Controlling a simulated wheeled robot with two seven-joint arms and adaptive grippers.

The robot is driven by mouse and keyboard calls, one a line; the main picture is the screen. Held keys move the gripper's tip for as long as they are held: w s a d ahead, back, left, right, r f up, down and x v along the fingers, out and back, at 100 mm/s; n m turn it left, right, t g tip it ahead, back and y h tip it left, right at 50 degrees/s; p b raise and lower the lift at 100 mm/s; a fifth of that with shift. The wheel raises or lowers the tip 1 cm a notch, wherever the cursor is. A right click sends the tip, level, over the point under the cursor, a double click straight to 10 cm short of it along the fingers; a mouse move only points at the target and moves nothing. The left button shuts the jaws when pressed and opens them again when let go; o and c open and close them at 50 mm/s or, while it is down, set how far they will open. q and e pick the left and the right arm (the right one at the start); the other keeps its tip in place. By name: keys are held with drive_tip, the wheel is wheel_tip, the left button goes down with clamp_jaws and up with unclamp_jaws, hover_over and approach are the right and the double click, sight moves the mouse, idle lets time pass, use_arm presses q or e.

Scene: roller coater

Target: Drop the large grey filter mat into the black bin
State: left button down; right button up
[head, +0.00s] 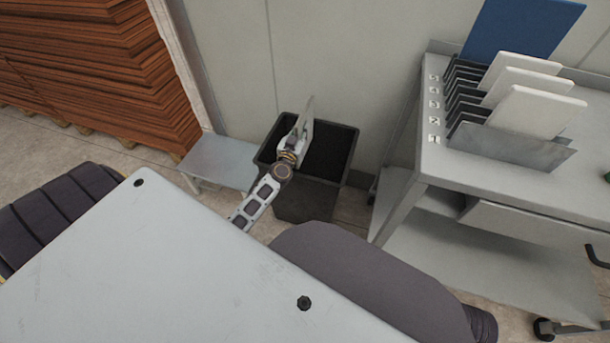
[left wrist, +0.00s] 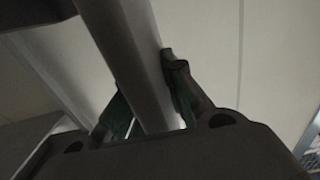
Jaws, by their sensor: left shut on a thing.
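The large grey filter mat (head: 306,116) shows nearly edge-on as a thin upright slab in the head view. My left gripper (head: 294,145) is shut on it. In the left wrist view the mat (left wrist: 128,45) is a pale grey slab between the green-padded fingers of the same gripper (left wrist: 150,95). The black bin (head: 332,158) stands on the floor against the wall. In the head view the mat and gripper overlap the left part of its opening; their height above the rim is hard to tell. My right gripper is not in view.
A grey cart (head: 455,165) stands right of the bin, with a rack holding white panels (head: 540,110) and a blue panel (head: 520,28). A low grey bench (head: 220,160) is left of the bin. Stacked brown sheets (head: 95,70) fill the upper left.

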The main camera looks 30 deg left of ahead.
use_arm(q)
drive_tip(key=c, duration=1.4)
unclamp_jaws()
drive_tip(key=shift+s, duration=0.15)
drive_tip(key=shift+v, duration=5.85)
